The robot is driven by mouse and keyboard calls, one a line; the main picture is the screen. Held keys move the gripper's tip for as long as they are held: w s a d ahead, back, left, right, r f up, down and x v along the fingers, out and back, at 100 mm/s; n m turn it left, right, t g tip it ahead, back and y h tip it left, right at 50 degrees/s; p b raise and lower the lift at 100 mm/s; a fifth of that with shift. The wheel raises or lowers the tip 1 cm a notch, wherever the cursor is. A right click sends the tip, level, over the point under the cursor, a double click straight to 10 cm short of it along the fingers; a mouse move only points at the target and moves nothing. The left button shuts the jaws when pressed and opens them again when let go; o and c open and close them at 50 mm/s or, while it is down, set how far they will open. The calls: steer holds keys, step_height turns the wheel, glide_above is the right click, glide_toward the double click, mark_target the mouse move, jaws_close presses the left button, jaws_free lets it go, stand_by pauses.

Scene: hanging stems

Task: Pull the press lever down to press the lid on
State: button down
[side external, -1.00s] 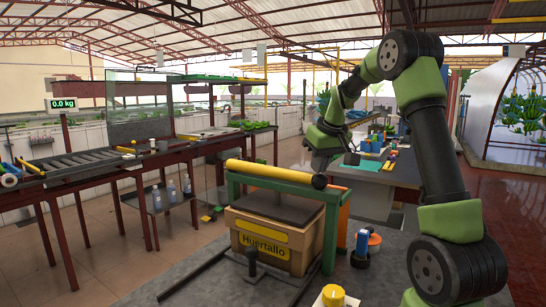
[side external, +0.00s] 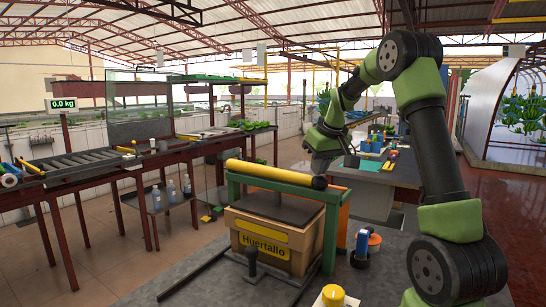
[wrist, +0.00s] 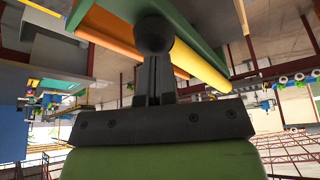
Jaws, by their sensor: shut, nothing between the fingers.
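A wooden crate marked "Huertallo" (side external: 265,255) stands inside a green press frame (side external: 331,235), with a dark flat lid or plate (side external: 278,207) on top. A yellow bar (side external: 270,173) lies across the top of the frame, and a black ball knob (side external: 320,182) sits at its right end. The lever seems to be this bar and knob. My gripper (side external: 320,171) points down just above the knob. In the wrist view my gripper (wrist: 154,62) is shut and empty, with the knob (wrist: 154,34) right at its fingertips. Whether they touch is unclear. The yellow bar (wrist: 200,66) shows to the right.
A blue-and-orange item (side external: 362,245) and a yellow-topped button (side external: 333,296) stand on the grey bench right of the crate. A short black post (side external: 252,262) stands before the crate. A roller conveyor (side external: 75,165) and weight display are at left, apart from the press.

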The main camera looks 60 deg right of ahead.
stand_by(0.5)
step_height(320, 180, up, 8)
stand_by(0.8)
stand_by(0.3)
steer(key=s+a+r+n+t+y, duration=0.1)
steer(key=s+a+r+t, duration=0.1)
steer(key=a, duration=1.5)
steer(key=s+a+f+n+t+y, duration=0.1)
steer(key=s+a+f+y, duration=0.2)
steer(key=s+a, duration=0.7)
step_height(320, 180, down, 2)
steer(key=shift+s+a+f, duration=0.2)
steer(key=shift+s+a, duration=0.05)
steer(key=shift+a, duration=0.8)
